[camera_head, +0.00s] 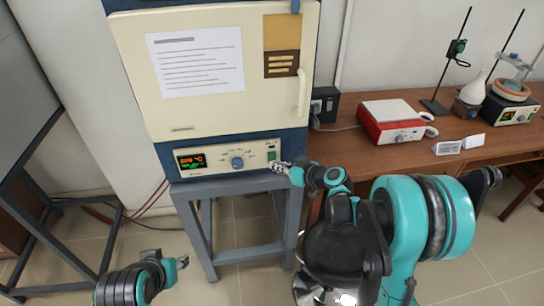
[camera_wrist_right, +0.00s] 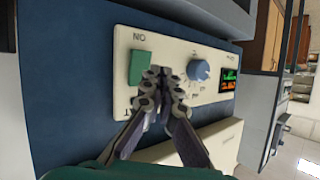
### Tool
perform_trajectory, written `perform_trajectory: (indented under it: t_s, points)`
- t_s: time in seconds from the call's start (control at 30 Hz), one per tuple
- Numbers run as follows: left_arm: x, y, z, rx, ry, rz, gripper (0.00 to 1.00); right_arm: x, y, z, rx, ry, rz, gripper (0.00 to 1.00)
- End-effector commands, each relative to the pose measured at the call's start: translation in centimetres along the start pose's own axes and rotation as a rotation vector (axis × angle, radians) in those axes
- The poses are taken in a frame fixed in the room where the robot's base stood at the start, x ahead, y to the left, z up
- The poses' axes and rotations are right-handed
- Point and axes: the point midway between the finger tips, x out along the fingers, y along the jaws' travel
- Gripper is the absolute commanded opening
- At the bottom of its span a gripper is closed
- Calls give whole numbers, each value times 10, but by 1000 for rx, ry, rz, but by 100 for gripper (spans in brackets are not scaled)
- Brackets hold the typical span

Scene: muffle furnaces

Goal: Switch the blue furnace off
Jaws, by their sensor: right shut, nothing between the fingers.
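The blue furnace (camera_head: 180,163) has a cream door and a control panel (camera_head: 215,162) below it. The panel carries a lit display (camera_head: 190,161), a blue knob (camera_head: 237,163) and a green switch (camera_head: 271,155). My right gripper (camera_head: 279,166) is shut and empty, at the panel's right end beside the switch. The right wrist view is turned; there the closed fingertips (camera_wrist_right: 157,76) are close to the green switch (camera_wrist_right: 137,67), between it and the knob (camera_wrist_right: 198,70). I cannot tell whether they touch the panel. My left gripper (camera_head: 182,262) is low at the left, its opening unclear.
The furnace stands on a grey metal stand (camera_head: 230,187). A wooden bench (camera_head: 360,153) to the right holds a red and white device (camera_head: 392,122) and lab stands. A dark metal frame (camera_head: 62,240) stands at the left.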

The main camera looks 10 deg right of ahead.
Motion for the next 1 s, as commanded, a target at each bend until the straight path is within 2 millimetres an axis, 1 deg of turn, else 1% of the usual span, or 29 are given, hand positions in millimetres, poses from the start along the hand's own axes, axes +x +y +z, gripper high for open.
perform_trajectory:
  t_s: [0.4,0.87,1.0]
  points:
    - [6,0,4,0,0,0,40,-28,-20,21,0,0,1,0]
    - [6,0,4,0,0,0,40,-29,-21,21,0,0,0,0]
    - [6,0,4,0,0,0,40,-35,-28,20,10,-25,5,0]
